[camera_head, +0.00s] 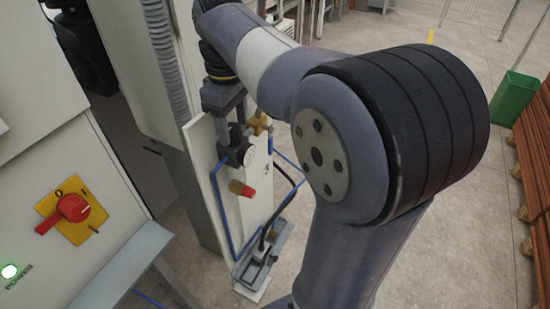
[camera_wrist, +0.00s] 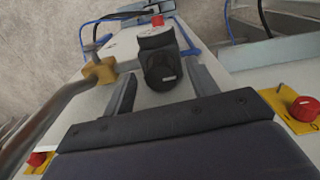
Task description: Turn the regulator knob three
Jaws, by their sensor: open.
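The black regulator knob (camera_wrist: 161,68) lies between the two fingers of my gripper (camera_wrist: 162,88) in the wrist view, with a gap on either side. My gripper (camera_head: 232,138) is open. In the head view the dark round regulator (camera_head: 241,153) sits on a white upright panel, just below the fingers, which reach down over it. A yellow-brown brass fitting (camera_head: 259,124) is beside it and also shows at the left in the wrist view (camera_wrist: 99,68). I cannot read a number three on the knob.
A red and brass valve (camera_head: 242,189) and blue hoses (camera_head: 220,212) are below the regulator. A red rotary switch (camera_head: 72,208) on a yellow plate is on the cabinet at left. A metal pipe (camera_wrist: 50,120) passes close to the left finger.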

